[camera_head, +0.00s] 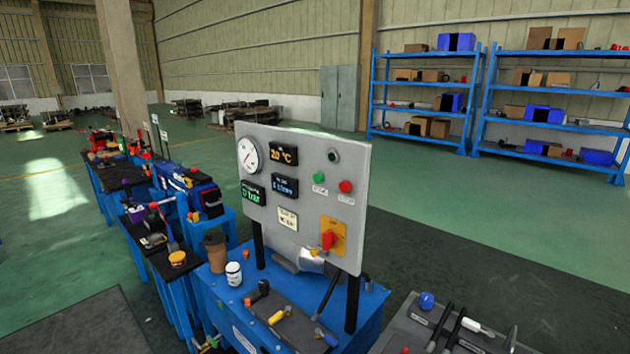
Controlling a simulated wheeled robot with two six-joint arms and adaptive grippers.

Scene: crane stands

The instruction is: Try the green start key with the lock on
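A grey control panel (301,187) stands upright on black posts at the blue stand (230,310). A round green key (319,178) sits on its upper right part, with a small white label under it. A round red key (345,186) sits just right of it. Lower down, a red rotary handle (328,240) sits on a yellow plate (340,229). I cannot make out a lock or its state clearly at this size. Neither of my grippers is in view.
The panel also carries a dial gauge (249,155), a display reading about 20 °C (283,154) and other lit displays. Tools and a white cup (234,273) lie below it. A tool board (440,330) is at the lower right. Open floor lies behind, before blue shelves (425,95).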

